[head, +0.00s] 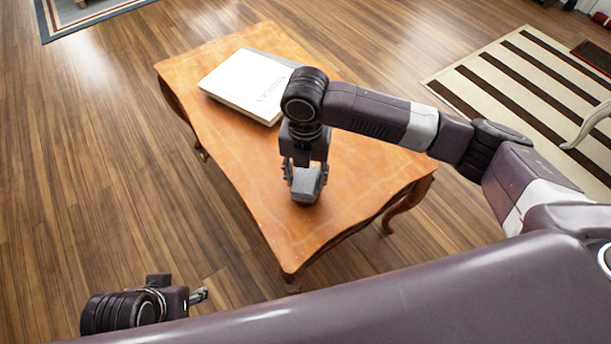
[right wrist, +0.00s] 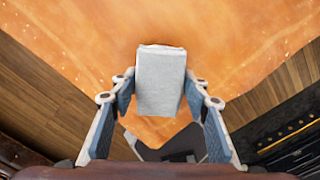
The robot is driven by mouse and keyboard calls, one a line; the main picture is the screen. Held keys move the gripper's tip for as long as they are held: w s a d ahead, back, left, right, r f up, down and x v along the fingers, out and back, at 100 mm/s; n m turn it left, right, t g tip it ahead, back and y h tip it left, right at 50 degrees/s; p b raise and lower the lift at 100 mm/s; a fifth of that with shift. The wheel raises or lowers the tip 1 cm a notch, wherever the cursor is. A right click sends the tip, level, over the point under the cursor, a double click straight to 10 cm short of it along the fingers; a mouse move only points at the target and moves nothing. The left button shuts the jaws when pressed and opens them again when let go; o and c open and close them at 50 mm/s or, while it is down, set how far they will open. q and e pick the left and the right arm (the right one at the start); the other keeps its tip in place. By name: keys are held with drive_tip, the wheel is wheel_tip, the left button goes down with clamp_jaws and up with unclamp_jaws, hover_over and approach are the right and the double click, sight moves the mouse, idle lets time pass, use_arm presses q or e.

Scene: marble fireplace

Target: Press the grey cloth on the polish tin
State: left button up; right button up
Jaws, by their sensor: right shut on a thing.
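My right gripper (head: 304,172) points down over the wooden table and is shut on the grey cloth (head: 307,185), a block-like folded pad. In the right wrist view the grey cloth (right wrist: 160,80) sits between the fingertips of the right gripper (right wrist: 160,88). A small reddish-brown edge, probably the polish tin (head: 304,202), shows just under the cloth in the head view. The cloth hides most of it, and I cannot tell whether they touch. The tin is not visible in the right wrist view. My left gripper (head: 199,296) is low at the left, away from the table; its fingers are too small to judge.
The wooden table (head: 240,150) has curved edges and carved legs. A thick white book (head: 247,84) lies on it behind my right gripper. The tabletop left of and in front of the gripper is clear. A striped rug (head: 530,90) lies on the floor at right.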

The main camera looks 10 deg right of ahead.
drive_tip(key=shift+f, duration=0.35)
drive_tip(key=shift+s+p, duration=0.1)
drive_tip(key=shift+p, duration=0.55)
idle(2.4)
